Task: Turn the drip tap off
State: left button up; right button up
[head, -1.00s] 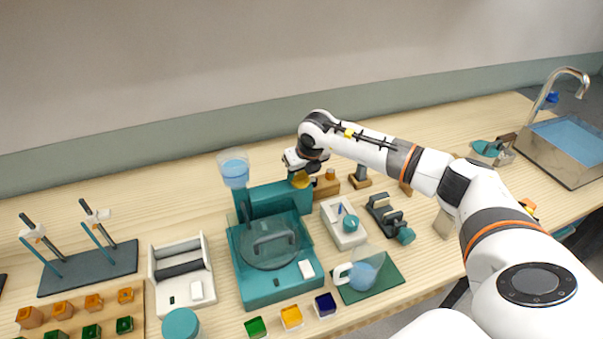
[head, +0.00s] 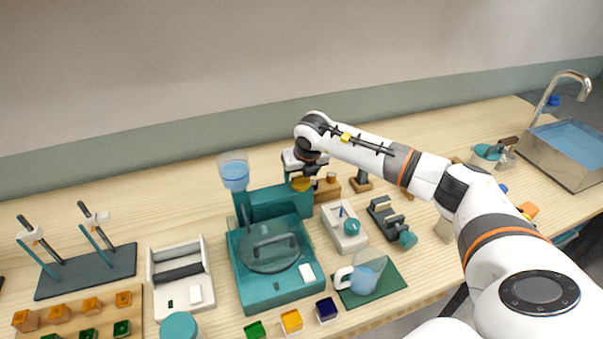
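A teal machine (head: 247,291) with a round covered disc stands mid-bench. A clear cup of blue liquid (head: 235,174) sits at its back left; a drip tap cannot be made out clearly below it. My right gripper (head: 302,175) points down at the machine's back right corner, right of the cup. A round yellow-orange piece (head: 301,185) shows directly under it. The fingers are too small and hidden to tell whether they are open or touch this piece. My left gripper is not in view.
A jug of blue liquid (head: 367,275) stands on a green mat (head: 391,279) at the front right. A white tray unit (head: 154,273) is left of the machine. A wooden block (head: 327,190) stands close right of my gripper. A metal sink (head: 557,160) is far right.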

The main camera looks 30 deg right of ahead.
dwell(0.3)
jog(key=shift+s+r, duration=0.15)
jog(key=shift+r, duration=0.05)
jog(key=b+v, duration=0.4)
jog(key=v, duration=0.7)
jog(key=shift+s+r, duration=0.1)
jog(key=shift+r, duration=0.15)
jog(key=shift+f, duration=0.1)
